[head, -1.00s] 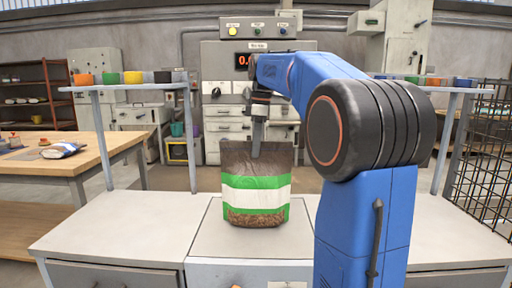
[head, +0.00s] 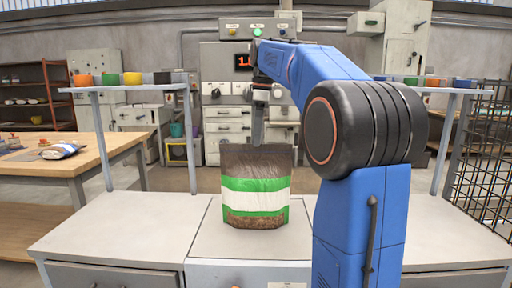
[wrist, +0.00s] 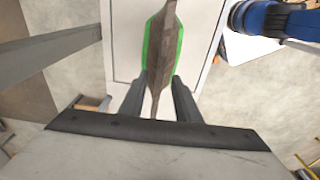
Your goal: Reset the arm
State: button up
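A bag with a brown top, green and white bands and a clear lower part showing brown pellets (head: 256,200) stands upright on the middle of the light worktop. My gripper (head: 258,143) points straight down at the bag's top edge, its tips about level with that edge. In the wrist view, the two fingers (wrist: 159,90) stand apart, one on each side of the bag's thin top edge (wrist: 158,60). A gap shows between each finger and the bag, so the gripper is open and holds nothing.
A machine with a red display (head: 243,62) and a lit green lamp (head: 257,32) stands behind. Shelves with coloured bins (head: 133,78) flank the worktop. A wire mesh (head: 482,150) rises at right. A wooden table (head: 70,160) with a small bag is at left.

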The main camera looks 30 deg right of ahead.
notch_tip(320, 180, up, 7)
jog(key=shift+s+d, duration=0.25)
jog(key=s+a+f+m+t, duration=0.1)
jog(key=s+a+f+m, duration=0.2)
jog(key=s+f, duration=0.6)
jog(key=s+a+f+m+t, duration=0.1)
jog(key=s+a+f+m, duration=0.3)
jog(key=s+a+f, duration=0.4)
jog(key=s+a+f+m+t+h, duration=0.1)
jog(key=s+a+f+m, duration=0.3)
jog(key=s+f, duration=0.8)
notch_tip(320, 180, down, 7)
jog(key=shift+s+a+f+t, duration=0.25)
jog(key=shift+a+t, duration=0.25)
jog(key=shift+a, duration=0.35)
